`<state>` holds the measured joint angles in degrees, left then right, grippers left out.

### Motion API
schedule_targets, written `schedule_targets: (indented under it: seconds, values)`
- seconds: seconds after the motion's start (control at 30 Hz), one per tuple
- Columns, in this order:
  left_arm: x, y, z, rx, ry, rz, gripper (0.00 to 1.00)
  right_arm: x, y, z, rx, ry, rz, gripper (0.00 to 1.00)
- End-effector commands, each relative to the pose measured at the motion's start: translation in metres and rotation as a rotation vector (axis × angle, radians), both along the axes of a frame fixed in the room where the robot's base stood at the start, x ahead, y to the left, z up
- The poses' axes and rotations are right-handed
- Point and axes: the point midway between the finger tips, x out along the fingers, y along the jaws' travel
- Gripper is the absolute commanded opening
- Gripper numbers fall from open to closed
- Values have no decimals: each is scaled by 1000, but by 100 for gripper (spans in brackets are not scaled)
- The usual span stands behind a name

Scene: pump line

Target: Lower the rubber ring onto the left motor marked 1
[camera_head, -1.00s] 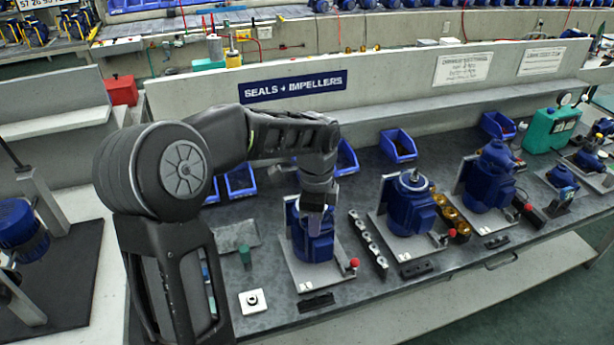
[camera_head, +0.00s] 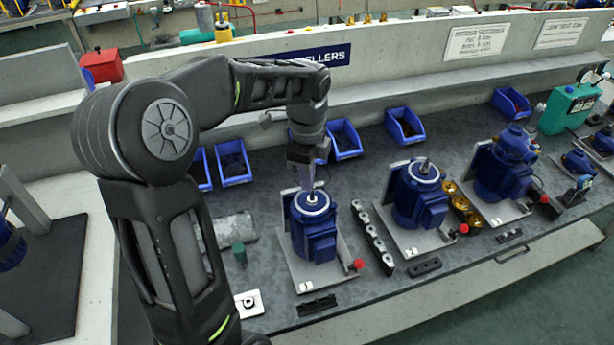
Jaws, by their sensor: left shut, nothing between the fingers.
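The left motor (camera_head: 314,232) is blue and stands upright on a grey plate, with a small white label (camera_head: 304,287) at its front corner. Its top has a pale round face with a short shaft in the middle. My left gripper (camera_head: 310,186) points down right over this shaft, shut and empty, its tips at or just above the shaft's end. I cannot make out a rubber ring on the motor top for sure. A white square (camera_head: 244,309) with a small dark round piece lies at the bench's front left; I cannot tell what that piece is. My right gripper is out of view.
A middle motor (camera_head: 418,196) and a right motor (camera_head: 502,168) stand farther right. A dark strip with pale pieces (camera_head: 372,236) lies beside the left motor, and a red knob (camera_head: 359,264) is at its plate's edge. Blue bins (camera_head: 345,139) line the back.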

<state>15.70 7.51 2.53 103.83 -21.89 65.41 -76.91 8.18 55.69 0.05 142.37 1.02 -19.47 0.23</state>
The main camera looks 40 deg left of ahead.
Motion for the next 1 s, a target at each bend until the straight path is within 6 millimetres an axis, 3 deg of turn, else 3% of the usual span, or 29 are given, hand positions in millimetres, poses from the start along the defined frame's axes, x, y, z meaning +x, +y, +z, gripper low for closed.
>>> schedule_targets:
  seconds: [0.7,1.0]
  values:
    - [0,0,-60,0,1,1,0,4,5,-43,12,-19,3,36]
    - [0,0,-69,0,0,0,0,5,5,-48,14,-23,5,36]
